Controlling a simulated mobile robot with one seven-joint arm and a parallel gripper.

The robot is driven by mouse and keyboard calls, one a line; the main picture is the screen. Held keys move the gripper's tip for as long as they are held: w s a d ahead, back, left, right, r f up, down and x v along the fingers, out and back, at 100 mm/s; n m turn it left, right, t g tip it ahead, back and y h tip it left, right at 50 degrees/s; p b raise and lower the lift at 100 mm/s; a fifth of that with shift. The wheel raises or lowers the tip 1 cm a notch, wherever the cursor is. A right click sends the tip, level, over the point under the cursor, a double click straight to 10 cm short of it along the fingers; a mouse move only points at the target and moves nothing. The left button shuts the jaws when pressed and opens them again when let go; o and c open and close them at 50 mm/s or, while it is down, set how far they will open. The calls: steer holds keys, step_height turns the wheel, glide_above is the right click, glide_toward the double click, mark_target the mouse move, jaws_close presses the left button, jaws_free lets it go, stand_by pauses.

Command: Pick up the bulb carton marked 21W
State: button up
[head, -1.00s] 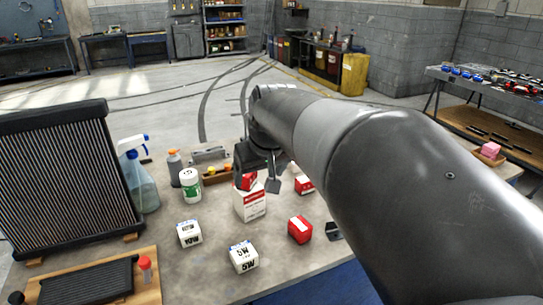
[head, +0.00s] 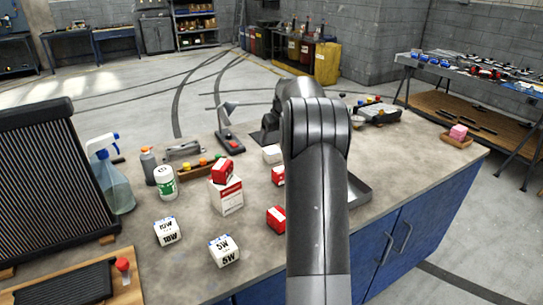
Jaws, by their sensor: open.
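I cannot read 21W on any carton. Two small white cartons stand at the front: one reads 10W (head: 166,232), the other 5W (head: 224,251). A red carton (head: 222,172) sits on top of a taller white and red box (head: 227,197). Another red and white carton (head: 275,218) lies left of my arm. A further red carton (head: 278,176) and a whitish one (head: 271,154) are partly hidden by my arm. My arm reaches forward over the bench, and I cannot make out my gripper behind it.
A green and white tub (head: 164,183), spray bottle (head: 115,187) and radiator (head: 38,190) stand left. A lamp (head: 229,118) stands behind the cartons. A grey tray (head: 358,192) lies right of my arm.

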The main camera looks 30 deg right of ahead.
mark_target(276, 154)
steer(key=w+f, duration=0.1)
steer(key=f, duration=0.1)
steer(key=w+d+f, duration=0.1)
steer(key=f, duration=0.2)
steer(key=w+d+f, duration=0.1)
steer(key=f, duration=0.1)
steer(key=shift+d+f, duration=0.2)
steer(key=x, duration=0.5)
steer(key=shift+s+d+f, duration=0.1)
steer(key=shift+d+f, duration=0.05)
steer(key=c, duration=1.1)
